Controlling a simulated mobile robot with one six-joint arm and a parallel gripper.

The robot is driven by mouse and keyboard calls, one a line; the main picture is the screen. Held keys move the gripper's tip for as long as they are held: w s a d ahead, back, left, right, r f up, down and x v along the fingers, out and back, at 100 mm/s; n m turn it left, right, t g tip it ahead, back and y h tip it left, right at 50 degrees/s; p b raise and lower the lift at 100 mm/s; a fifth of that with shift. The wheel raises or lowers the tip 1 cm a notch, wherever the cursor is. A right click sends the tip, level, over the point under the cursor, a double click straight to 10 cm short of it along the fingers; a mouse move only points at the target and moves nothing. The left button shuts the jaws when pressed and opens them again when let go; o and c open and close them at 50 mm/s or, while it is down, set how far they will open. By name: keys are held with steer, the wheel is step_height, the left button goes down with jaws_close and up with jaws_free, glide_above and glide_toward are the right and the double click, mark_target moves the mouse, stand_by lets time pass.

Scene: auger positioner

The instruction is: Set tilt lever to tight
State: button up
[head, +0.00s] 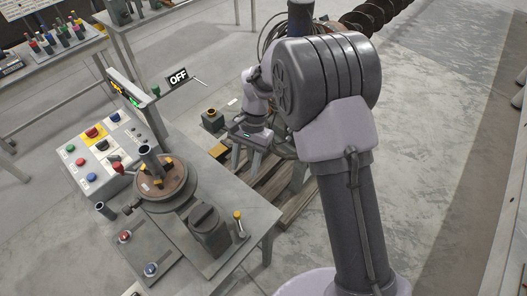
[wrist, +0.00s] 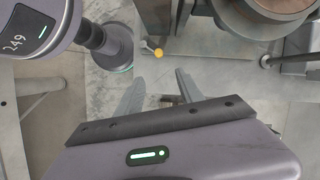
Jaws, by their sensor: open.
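A short lever with a yellow knob (head: 238,215) stands at the right edge of the positioner's table, beside a dark grey block. It looks like the tilt lever, though no label on it is readable. The yellow knob also shows in the wrist view (wrist: 158,52), just beyond my fingertips. My gripper (wrist: 160,90) is open, its two fingers apart with nothing between them. In the head view my gripper is beyond the table's right edge, apart from the lever, and its fingertips are hard to make out.
The round turntable (head: 166,188) with yellow clamps stands left of the lever. A wooden pallet (head: 299,200) lies on the floor right of the table. Open floor extends to the right.

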mark_target(237, 213)
steer(key=shift+g, duration=0.3)
steer(key=b+x, duration=0.1)
steer(key=x, duration=0.5)
steer(key=b+x, duration=0.1)
steer(key=x, duration=1.2)
steer(key=shift+w+a+f+b, duration=0.1)
steer(key=shift+w+f+b, duration=0.1)
steer(key=shift+f+b, duration=0.15)
jaws_close()
steer(key=shift+r, duration=0.1)
